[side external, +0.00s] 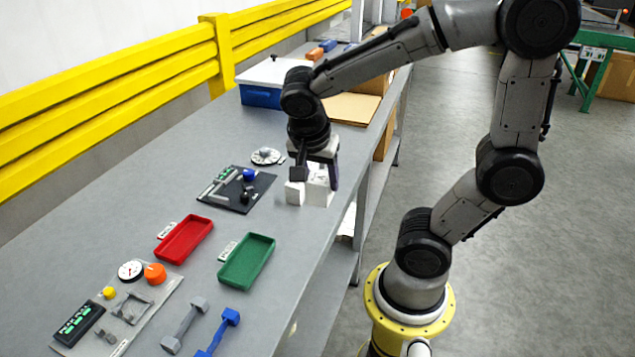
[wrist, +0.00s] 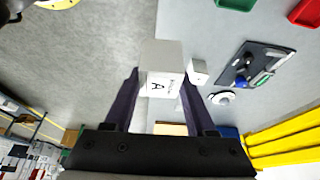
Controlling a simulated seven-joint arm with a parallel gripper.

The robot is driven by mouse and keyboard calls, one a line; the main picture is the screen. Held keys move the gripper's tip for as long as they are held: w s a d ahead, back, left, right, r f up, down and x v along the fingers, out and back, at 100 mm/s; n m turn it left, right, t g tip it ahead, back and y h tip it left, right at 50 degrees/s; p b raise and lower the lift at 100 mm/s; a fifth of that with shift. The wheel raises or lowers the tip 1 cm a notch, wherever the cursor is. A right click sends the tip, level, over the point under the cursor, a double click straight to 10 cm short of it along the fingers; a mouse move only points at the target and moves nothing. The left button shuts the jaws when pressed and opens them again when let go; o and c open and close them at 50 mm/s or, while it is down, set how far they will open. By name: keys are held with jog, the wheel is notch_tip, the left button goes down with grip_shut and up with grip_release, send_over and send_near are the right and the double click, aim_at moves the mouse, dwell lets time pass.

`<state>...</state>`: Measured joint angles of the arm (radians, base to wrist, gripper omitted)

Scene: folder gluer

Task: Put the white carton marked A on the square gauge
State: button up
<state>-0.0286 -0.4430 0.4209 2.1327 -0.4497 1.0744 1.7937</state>
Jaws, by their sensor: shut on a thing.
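The white carton marked A (wrist: 162,84) is between my gripper's two dark fingers in the wrist view, its letter facing the camera. My gripper (side external: 318,176) is shut on this carton (side external: 319,190) near the bench's right edge in the side view. Whether the carton touches the bench or hangs just above it is unclear. The square gauge appears to be the black plate (side external: 262,187) with a grey L-shaped piece and a blue knob, left of my gripper. The plate also shows at right in the wrist view (wrist: 231,75).
A smaller white block (side external: 295,194) stands close beside the carton. A round dial (side external: 266,156) lies behind the plate. Red (side external: 184,240) and green (side external: 247,262) trays lie nearer the camera. A blue bin (side external: 262,97) stands behind. Bare bench lies left of the plate.

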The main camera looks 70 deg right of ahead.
jog(key=w+r, duration=0.4)
jog(key=w, duration=0.8)
send_over(229, 196)
notch_tip(229, 196, down, 11)
jog(key=shift+f, duration=2.9)
jog(key=o, duration=1.4)
